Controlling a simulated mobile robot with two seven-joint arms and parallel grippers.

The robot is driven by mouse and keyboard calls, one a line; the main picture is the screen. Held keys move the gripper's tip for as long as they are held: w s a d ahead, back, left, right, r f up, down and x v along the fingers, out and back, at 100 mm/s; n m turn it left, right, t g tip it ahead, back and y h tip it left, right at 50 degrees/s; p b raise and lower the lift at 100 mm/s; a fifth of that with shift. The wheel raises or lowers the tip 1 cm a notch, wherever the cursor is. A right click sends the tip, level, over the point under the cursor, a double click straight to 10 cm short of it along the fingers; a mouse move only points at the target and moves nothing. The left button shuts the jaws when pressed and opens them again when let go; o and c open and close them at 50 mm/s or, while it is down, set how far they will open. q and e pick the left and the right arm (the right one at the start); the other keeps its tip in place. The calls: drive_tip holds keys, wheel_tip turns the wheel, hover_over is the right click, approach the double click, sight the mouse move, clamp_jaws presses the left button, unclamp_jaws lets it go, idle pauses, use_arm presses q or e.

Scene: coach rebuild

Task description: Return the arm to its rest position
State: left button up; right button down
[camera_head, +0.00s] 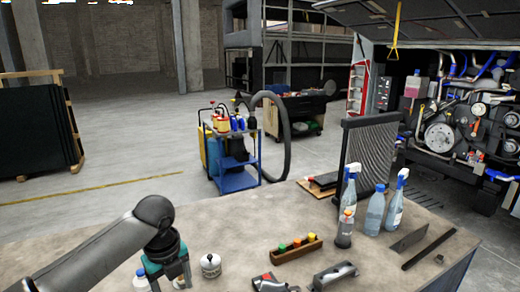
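My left arm (90,250) comes in from the left over the near left of the workbench (235,232). Its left gripper (172,281) hangs down from a teal wrist at the bottom edge of the view. Its fingers look spaced apart, but the tips are partly cut off. A pale object shows behind or between them, so I cannot tell whether they hold it. My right gripper is not in view.
A wooden tray (297,250) with coloured blocks, metal parts (335,275), spray bottles (375,210) and a ribbed radiator (370,155) occupy the bench's middle and right. A blue cart (237,180) stands beyond. The bench left of the tray's far side is bare.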

use_arm(q)
drive_tip(key=s+d+f+n+t+h, duration=0.1)
drive_tip(key=s+d+f+n, duration=0.35)
drive_tip(key=s, duration=0.25)
drive_tip(key=s+d+f+n+h, duration=0.2)
drive_tip(key=s+d+f+n, duration=0.2)
drive_tip(key=s+d+n, duration=0.15)
drive_tip(key=s+a+n+t+y, duration=0.1)
drive_tip(key=s+a+n, duration=0.3)
drive_tip(key=s+n, duration=0.35)
drive_tip(key=s+a+n+y, duration=0.2)
drive_tip(key=s+a+n, duration=0.2)
drive_tip(key=s+n, duration=0.35)
wheel_tip(320, 180, down, 28)
drive_tip(key=b, duration=0.7)
drive_tip(key=s+a+f+g+b, duration=0.1)
drive_tip(key=s+f+b, duration=0.2)
drive_tip(key=s+f, duration=0.5)
drive_tip(key=s+a+f+g+b, duration=0.1)
drive_tip(key=s+f+b, duration=0.3)
drive_tip(key=s+f, duration=0.4)
wheel_tip(320, 180, down, 6)
drive_tip(key=shift+s+f, duration=0.1)
drive_tip(key=shift+s, duration=0.05)
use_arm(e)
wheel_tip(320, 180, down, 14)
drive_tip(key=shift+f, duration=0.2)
